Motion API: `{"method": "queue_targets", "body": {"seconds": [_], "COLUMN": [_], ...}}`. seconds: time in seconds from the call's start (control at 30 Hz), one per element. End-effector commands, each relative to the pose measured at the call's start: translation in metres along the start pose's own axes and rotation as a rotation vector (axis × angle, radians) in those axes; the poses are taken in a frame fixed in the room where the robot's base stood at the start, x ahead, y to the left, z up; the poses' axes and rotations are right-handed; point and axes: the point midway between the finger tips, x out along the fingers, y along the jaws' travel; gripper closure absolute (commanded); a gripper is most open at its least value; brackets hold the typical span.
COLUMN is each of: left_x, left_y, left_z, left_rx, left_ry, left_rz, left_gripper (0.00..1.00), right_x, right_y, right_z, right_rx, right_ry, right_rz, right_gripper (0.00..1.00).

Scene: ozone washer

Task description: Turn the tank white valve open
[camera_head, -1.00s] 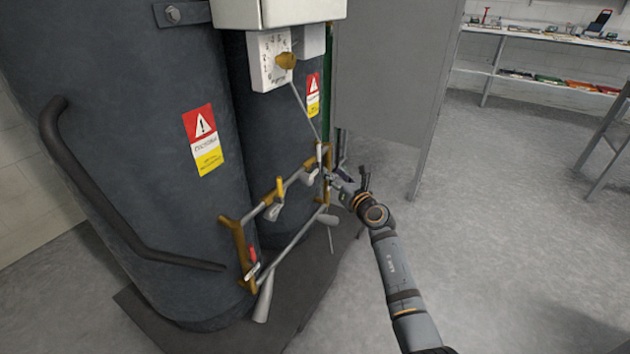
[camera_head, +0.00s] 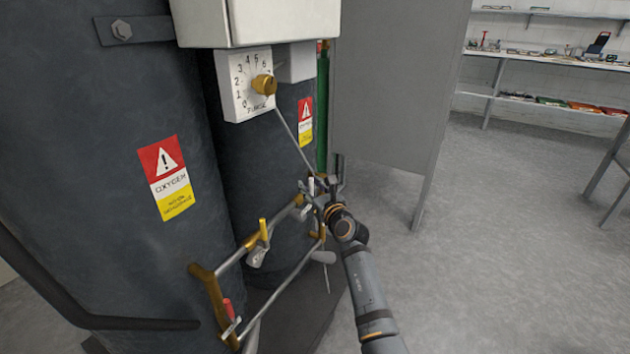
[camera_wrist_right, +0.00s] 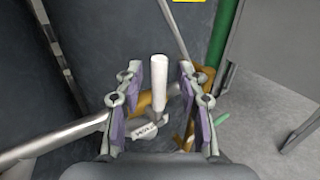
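The white valve handle (camera_head: 311,186) stands upright on the pipework at the right of the dark tanks. In the right wrist view the white handle (camera_wrist_right: 158,82) rises between my right gripper's spread fingers, with a visible gap on each side. A tag hangs just below it, on a brass fitting. My right gripper (camera_head: 321,186) is open at the valve and partly covers the fitting in the head view. Whether a finger touches the handle cannot be told. My left gripper is not in view.
A yellow-handled valve (camera_head: 263,233) and a red-handled valve (camera_head: 228,309) sit lower left on the same pipework. A dial box (camera_head: 248,85) with a brass knob is above. A grey panel (camera_head: 395,90) stands close on the right. Open floor lies further right.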

Motion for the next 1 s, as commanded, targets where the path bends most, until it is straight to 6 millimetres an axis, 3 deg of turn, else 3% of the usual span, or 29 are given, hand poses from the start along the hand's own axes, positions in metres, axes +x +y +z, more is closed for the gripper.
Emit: {"method": "queue_targets", "body": {"seconds": [0.27, 0.57, 1.0], "left_x": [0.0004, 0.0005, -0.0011], "left_y": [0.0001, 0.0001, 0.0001], "left_z": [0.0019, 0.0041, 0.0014], "left_rx": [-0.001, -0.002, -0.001], "left_ry": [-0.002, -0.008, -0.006], "left_rz": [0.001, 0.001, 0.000], "left_gripper": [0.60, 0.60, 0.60], "right_x": [0.0004, 0.0003, 0.0004], "right_y": [0.0020, 0.0017, 0.0016], "right_z": [-0.0003, -0.0003, 0.0002], "right_rx": [0.001, 0.001, 0.003], "right_ry": [0.000, 0.000, 0.002], "right_rz": [0.000, 0.000, 0.000], "right_gripper": [0.62, 1.00, 1.00]}}
